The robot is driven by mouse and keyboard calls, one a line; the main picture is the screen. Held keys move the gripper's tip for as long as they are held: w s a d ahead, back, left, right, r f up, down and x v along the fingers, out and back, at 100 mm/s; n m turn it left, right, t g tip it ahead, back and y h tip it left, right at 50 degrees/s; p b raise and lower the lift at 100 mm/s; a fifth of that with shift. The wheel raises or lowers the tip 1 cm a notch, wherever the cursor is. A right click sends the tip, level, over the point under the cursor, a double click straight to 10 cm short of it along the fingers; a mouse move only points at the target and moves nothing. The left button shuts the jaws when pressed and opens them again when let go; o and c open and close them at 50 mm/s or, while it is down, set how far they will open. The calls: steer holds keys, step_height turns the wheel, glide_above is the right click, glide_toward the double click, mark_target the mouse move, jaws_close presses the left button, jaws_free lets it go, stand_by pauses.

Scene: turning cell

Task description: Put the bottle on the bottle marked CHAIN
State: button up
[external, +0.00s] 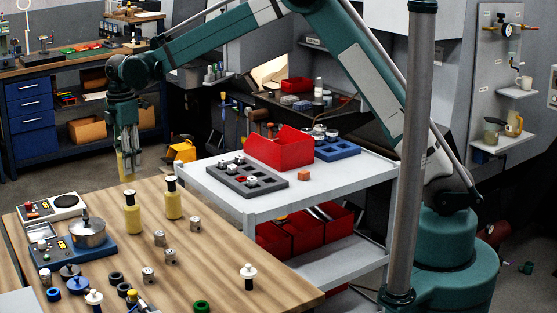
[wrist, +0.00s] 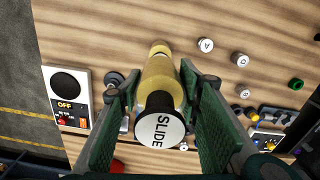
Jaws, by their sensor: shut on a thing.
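A yellow bottle with a black collar and a white top reading SLIDE (wrist: 160,128) is between the green jaws of my gripper (wrist: 157,110) in the wrist view, cap toward the camera. A paler yellow end shows beyond it; I cannot tell whether this is its base or another bottle. In the external view my gripper (external: 126,170) is shut on the held yellow bottle, above the table's far side. Two yellow bottles with black caps stand upright on the table, a nearer one (external: 132,216) just below my gripper and another (external: 173,202) to its right. No CHAIN marking is readable.
The wooden table (external: 240,265) holds several small metal cylinders (external: 159,238), a pot (external: 88,234) on a blue base and a white device (external: 52,207). A white cart (external: 340,172) with a red bin (external: 280,148) stands to the right.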

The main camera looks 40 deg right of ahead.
steer(key=shift+f, duration=1.9)
steer(key=shift+f, duration=0.15)
steer(key=o, duration=1)
steer(key=shift+o, duration=0.2)
step_height(320, 180, up, 12)
steer(key=shift+r, duration=0.2)
